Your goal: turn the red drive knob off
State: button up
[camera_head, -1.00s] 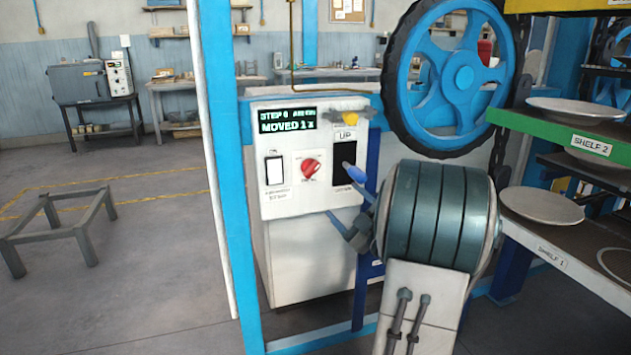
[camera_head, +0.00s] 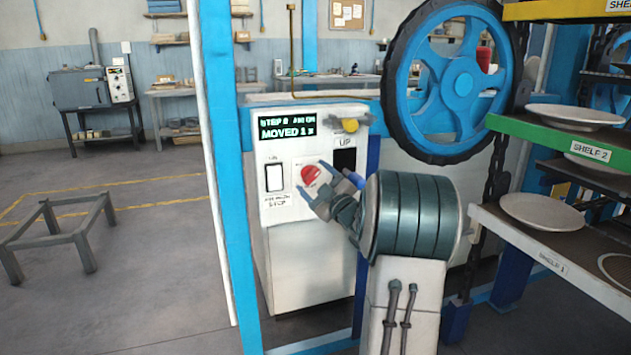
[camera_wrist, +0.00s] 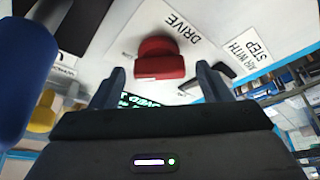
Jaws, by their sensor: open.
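The red drive knob (camera_head: 311,174) is on the front of the white control panel (camera_head: 284,214), between a white rocker switch and a black slot. In the wrist view the red knob (camera_wrist: 160,60), beside the word DRIVE, lies just beyond and between my two spread fingertips. My gripper (camera_head: 313,181) is open in front of the panel, with its fingers at either side of the knob. I see no clear contact between fingers and knob. The display (camera_head: 287,127) above reads MOVED 1 and a STEP line.
A yellow knob (camera_head: 350,125) sits at the panel's upper right, and a blue lever (camera_wrist: 24,75) is close at the left in the wrist view. A big blue wheel (camera_head: 459,83) and plate shelves (camera_head: 555,253) stand to the right. A blue post (camera_head: 222,150) stands left.

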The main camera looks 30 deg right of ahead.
jog(key=c, duration=1)
jog(key=shift+n+b, duration=0.35)
jog(key=shift+n, duration=0.05)
jog(key=n+g+y+b, duration=0.1)
jog(key=n+b, duration=0.1)
jog(key=n, duration=0.1)
jog(key=n+g, duration=0.1)
jog(key=n, duration=0.1)
jog(key=n+b, duration=0.1)
jog(key=n, duration=0.1)
jog(key=shift+r+n+g+y, duration=0.1)
jog(key=shift+n+g+y, duration=0.3)
jog(key=n+g, duration=0.1)
jog(key=n, duration=0.1)
jog(key=n+g, duration=0.1)
jog(key=n, duration=0.1)
jog(key=shift+r+n+h, duration=0.15)
jog(key=shift+n+h, duration=0.25)
jog(key=shift+n+g+h+p, duration=0.45)
jog(key=shift+n+g+h, duration=0.3)
jog(key=shift+n, duration=1.15)
